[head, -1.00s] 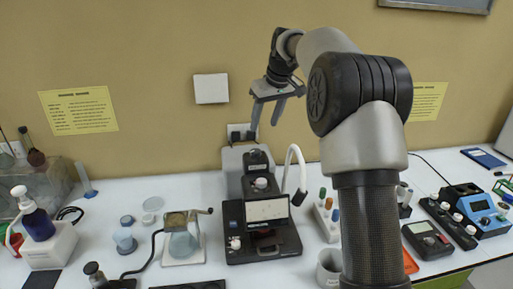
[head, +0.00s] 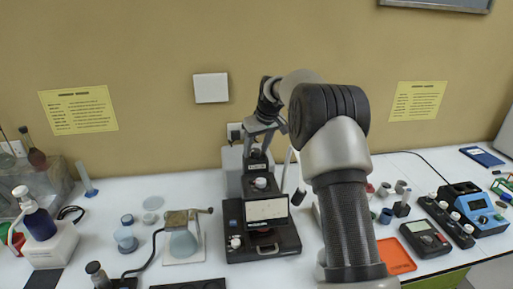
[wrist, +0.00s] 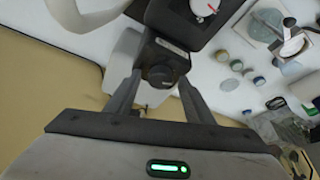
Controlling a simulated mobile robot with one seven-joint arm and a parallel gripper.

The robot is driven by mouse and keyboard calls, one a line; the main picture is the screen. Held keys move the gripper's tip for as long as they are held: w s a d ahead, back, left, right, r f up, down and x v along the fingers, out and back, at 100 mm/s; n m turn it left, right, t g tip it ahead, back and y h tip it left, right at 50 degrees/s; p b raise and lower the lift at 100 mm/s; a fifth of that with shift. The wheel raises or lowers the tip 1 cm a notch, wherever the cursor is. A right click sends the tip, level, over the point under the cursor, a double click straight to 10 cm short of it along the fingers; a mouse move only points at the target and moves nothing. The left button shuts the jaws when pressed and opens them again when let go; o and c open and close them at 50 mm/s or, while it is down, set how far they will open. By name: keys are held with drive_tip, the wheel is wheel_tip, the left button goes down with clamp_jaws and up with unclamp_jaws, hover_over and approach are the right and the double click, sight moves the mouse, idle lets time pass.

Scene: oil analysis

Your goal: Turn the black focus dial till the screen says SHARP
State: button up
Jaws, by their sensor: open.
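The dark instrument (head: 232,225) stands at the back middle of the white table. Its pale screen (head: 267,209) faces forward; the writing is too small to read. A black dial (wrist: 162,75) sits near the top of its column in the wrist view, and it also shows in the head view (head: 257,161). My gripper (head: 263,146) is open and points down at the column top. In the wrist view, my gripper's fingers (wrist: 160,84) stand on either side of the dial, with gaps visible. I cannot tell whether the fingertips reach its height.
A white knob (head: 260,183) with a red mark sits on the column above the screen. An orange tray (head: 396,256) and a meter (head: 425,239) are to the right. The wall is close behind.

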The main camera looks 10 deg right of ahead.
drive_tip(key=c, duration=1)
drive_tip(key=shift+c, duration=0.2)
drive_tip(key=shift+m, duration=0.3)
drive_tip(key=m, duration=0.2)
drive_tip(key=m+h, duration=0.2)
drive_tip(key=m, duration=0.1)
drive_tip(key=shift+a+m, duration=0.3)
drive_tip(key=m+h, duration=0.2)
drive_tip(key=m, duration=0.3)
drive_tip(key=shift+a+g, duration=0.1)
drive_tip(key=shift+g, duration=0.2)
drive_tip(key=o, duration=1)
drive_tip(key=shift+o, duration=0.2)
